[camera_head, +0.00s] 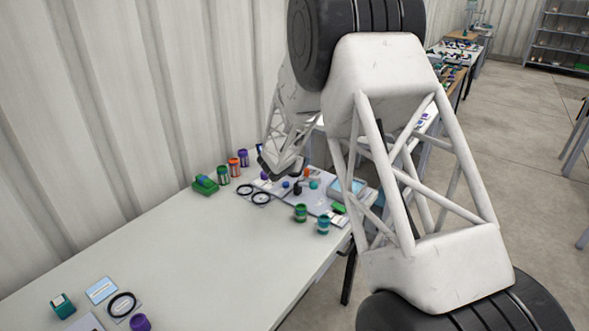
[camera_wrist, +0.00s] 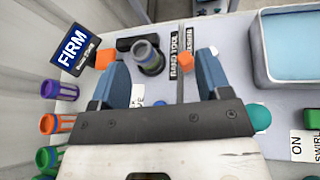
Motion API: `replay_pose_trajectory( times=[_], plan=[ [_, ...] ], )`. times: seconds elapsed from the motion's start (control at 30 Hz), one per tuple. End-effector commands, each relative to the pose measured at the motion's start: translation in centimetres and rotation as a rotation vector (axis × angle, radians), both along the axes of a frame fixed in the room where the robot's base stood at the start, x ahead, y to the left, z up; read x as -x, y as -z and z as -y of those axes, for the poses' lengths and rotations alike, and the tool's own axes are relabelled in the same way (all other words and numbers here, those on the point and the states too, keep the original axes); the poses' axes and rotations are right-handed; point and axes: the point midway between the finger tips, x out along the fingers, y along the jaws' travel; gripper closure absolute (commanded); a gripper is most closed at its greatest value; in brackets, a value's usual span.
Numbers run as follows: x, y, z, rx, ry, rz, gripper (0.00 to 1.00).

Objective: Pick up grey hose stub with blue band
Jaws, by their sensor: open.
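The grey hose stub with a blue band (camera_wrist: 151,57) stands on the grey board in the wrist view, its dark open end toward the top. My gripper (camera_wrist: 157,58) is open, with one blue finger left of the stub and the other farther to its right. The stub lies in the gap, nearer the left finger, and neither finger appears to touch it. In the head view my gripper is largely hidden behind my own arm above the far end of the bench, and I cannot make out the stub there.
An orange block (camera_wrist: 187,59) sits between the stub and the right finger. A FIRM sign (camera_wrist: 74,50) and purple (camera_wrist: 60,91), orange and green jars are at left. A light-blue tray (camera_wrist: 259,75) is at right, a teal ball (camera_wrist: 260,118) below it. The near bench (camera_head: 170,250) is mostly clear.

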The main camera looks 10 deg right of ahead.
Motion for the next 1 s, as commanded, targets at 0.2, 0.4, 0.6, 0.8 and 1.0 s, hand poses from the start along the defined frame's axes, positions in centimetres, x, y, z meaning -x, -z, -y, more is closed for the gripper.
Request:
replay_pose_trajectory(
  times=[0.2,0.4,0.6,0.8,1.0],
  plan=[
    [-2.8,3.8,-2.0,0.099,-0.124,-0.043,0.29],
    [-3.6,5.0,-2.6,0.129,-0.161,-0.055,0.29],
    [-3.6,5.0,-2.6,0.131,-0.163,-0.056,0.29],
    [-3.7,5.0,-2.5,0.13,-0.162,-0.055,0.29],
    [-4.7,5.4,-2.0,0.13,-0.161,-0.056,0.29]
  ],
)
